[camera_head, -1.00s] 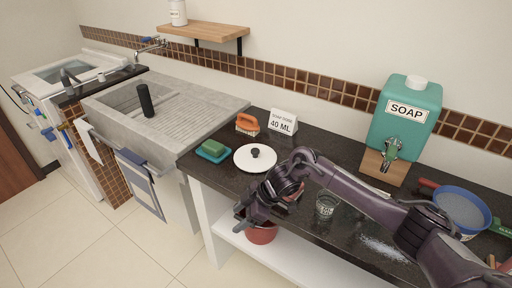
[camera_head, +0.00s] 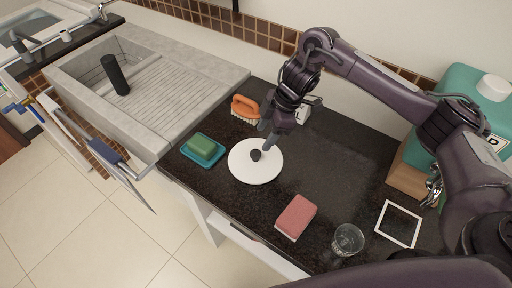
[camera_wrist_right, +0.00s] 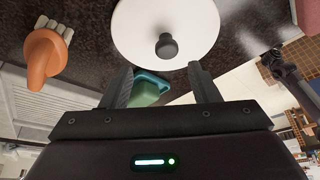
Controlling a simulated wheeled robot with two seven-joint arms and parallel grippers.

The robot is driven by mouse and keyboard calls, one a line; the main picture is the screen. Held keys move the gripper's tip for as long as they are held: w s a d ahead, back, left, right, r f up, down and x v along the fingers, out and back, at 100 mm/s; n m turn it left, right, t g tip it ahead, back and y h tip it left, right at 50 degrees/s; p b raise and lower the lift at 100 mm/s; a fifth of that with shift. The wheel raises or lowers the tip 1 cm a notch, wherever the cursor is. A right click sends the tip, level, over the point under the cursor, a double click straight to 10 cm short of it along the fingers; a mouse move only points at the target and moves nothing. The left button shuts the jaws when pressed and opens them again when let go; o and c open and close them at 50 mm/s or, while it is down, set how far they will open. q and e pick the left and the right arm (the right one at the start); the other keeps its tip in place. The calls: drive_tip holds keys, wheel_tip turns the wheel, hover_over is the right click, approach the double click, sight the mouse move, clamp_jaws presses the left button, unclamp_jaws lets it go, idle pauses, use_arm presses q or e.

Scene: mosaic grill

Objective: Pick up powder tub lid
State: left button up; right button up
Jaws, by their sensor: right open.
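The powder tub lid is a round white disc (camera_head: 256,173) with a dark knob (camera_head: 256,155), lying flat on the dark counter. My right gripper (camera_head: 268,137) is just above the lid's far edge, pointing down close to the knob. In the right wrist view the lid (camera_wrist_right: 138,38) is ahead of the two spread fingers (camera_wrist_right: 162,88), with the knob (camera_wrist_right: 166,47) roughly midway between their lines and beyond the tips. The right gripper is open and empty.
A green sponge on a teal dish (camera_head: 202,148) sits left of the lid. An orange brush (camera_head: 245,108) and a partly hidden sign (camera_head: 304,113) are behind. A pink sponge (camera_head: 296,216), a glass (camera_head: 347,240) and a white square frame (camera_head: 399,223) lie right.

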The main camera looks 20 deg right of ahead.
sight(257, 152)
drive_tip(key=f, duration=0.1)
drive_tip(key=s+a+f, duration=0.1)
drive_tip(key=shift+s+a+f, duration=0.1)
drive_tip(key=shift+a+f, duration=0.15)
drive_tip(key=shift+f, duration=0.1)
drive_tip(key=shift+p+x, duration=0.35)
drive_tip(key=shift+x, duration=0.85)
drive_tip(key=shift+w+f, duration=0.2)
drive_tip(key=shift+f, duration=0.45)
drive_tip(key=shift+a, duration=0.1)
drive_tip(key=c, duration=0.6)
use_arm(q)
drive_tip(key=shift+s+a+r, duration=0.1)
drive_tip(key=shift+s+r, duration=0.05)
drive_tip(key=shift+s, duration=0.45)
drive_tip(key=shift+s+r, duration=0.1)
drive_tip(key=shift+s, duration=0.5)
use_arm(e)
drive_tip(key=c, duration=0.5)
